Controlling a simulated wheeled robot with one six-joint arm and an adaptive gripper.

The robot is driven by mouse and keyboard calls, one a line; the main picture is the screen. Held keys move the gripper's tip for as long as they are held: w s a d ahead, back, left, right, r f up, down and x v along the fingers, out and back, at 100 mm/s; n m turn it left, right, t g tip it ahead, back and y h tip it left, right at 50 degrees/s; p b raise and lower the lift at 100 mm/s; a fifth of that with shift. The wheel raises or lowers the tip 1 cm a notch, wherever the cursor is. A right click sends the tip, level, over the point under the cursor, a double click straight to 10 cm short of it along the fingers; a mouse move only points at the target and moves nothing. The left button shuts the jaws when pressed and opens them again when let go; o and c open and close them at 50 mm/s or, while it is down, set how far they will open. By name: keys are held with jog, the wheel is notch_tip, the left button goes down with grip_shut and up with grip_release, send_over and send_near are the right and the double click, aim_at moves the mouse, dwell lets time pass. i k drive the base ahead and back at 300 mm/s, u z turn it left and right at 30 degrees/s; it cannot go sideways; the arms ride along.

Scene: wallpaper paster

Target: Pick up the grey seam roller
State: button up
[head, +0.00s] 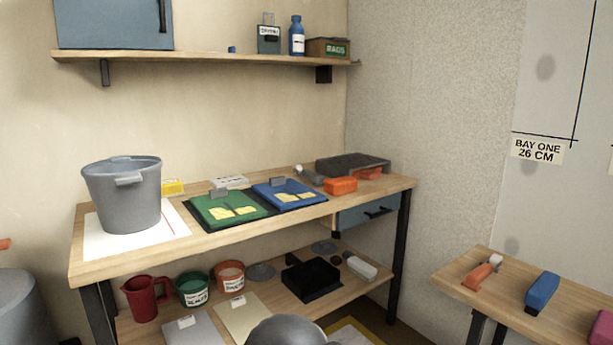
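A small tool with a pale rounded end and a grey handle (310,175) lies at the back of the workbench, between the blue clipboard and the dark grey tray; it may be the grey seam roller, but it is too small to be sure. A second roller-like tool with an orange handle (482,273) and a pale end lies on the low table at the right. My gripper is not in view.
The workbench (240,238) carries a grey bucket (125,200), green (212,205) and blue (285,190) clipboards, an orange block (341,185) and a dark grey tray (352,164). A wall shelf (210,58) hangs above. The low table (465,290) holds a blue block (542,290).

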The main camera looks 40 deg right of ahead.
aim_at(318, 179)
jog(key=z, duration=0.5)
jog(key=k, duration=0.6)
jog(key=z, duration=1.05)
jog(key=i, duration=1.75)
jog(key=u, duration=0.55)
